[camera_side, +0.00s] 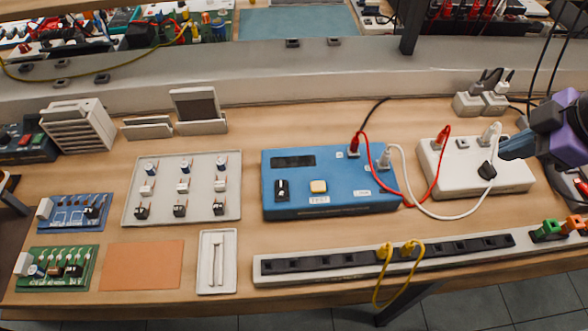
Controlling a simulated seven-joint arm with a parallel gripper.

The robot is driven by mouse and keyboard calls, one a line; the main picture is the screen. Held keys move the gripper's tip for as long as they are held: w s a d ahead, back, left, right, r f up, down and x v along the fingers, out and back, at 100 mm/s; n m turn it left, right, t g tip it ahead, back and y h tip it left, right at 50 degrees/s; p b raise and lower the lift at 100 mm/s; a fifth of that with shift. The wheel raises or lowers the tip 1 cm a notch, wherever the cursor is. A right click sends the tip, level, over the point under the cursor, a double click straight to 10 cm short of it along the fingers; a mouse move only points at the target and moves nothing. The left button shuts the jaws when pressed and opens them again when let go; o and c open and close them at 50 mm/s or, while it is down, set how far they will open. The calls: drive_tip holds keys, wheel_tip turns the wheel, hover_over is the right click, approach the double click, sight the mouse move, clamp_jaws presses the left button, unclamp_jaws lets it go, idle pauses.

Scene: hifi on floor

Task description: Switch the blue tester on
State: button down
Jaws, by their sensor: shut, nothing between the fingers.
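The blue tester (340,204) lies on the wooden bench in the middle of the view. Its display (293,161) is dark. A black switch or knob (282,192) with a pale mark sits at its front left; its exact setting is too small to read. A cream button (318,186) stands right of it, above a TEST label. My gripper (503,151) is at the right, shut and empty, near the white box and well apart from the tester.
Red and white leads run from the tester to the white box (515,181) at right. A white strip with black sockets (330,264) and yellow plugs lies in front. A component tray (130,212) stands left, with green and blue boards beyond. A raised ledge runs behind.

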drive_tip(key=w+a+n+t+y, duration=0.1)
drive_tip(key=w+a+y, duration=0.1)
drive_tip(key=w+a, duration=0.3)
drive_tip(key=w+a+n+y, duration=0.1)
drive_tip(key=w+a, duration=0.2)
drive_tip(key=a, duration=0.5)
drive_tip(key=a+f+n+g+y, duration=0.1)
drive_tip(key=a+f+n+g, duration=0.1)
drive_tip(key=a, duration=0.4)
drive_tip(key=a+f+n+g+y, duration=0.1)
drive_tip(key=a+f+y, duration=0.1)
drive_tip(key=a, duration=0.5)
drive_tip(key=shift+s+a+f+n+g+y, duration=0.15)
drive_tip(key=shift+a+f+n+g+y, duration=0.15)
drive_tip(key=shift+f+n+g, duration=0.15)
hover_over(279, 180)
drive_tip(key=s+d, duration=0.1)
drive_tip(key=d, duration=0.2)
wheel_tip(279, 180, down, 7)
drive_tip(key=shift+s+a+f, duration=0.1)
drive_tip(key=shift+w+f, duration=0.25)
drive_tip(key=shift+f, duration=0.85)
drive_tip(key=shift+w+f, duration=0.1)
drive_tip(key=shift+f, duration=0.65)
drive_tip(key=shift+f, duration=0.1)
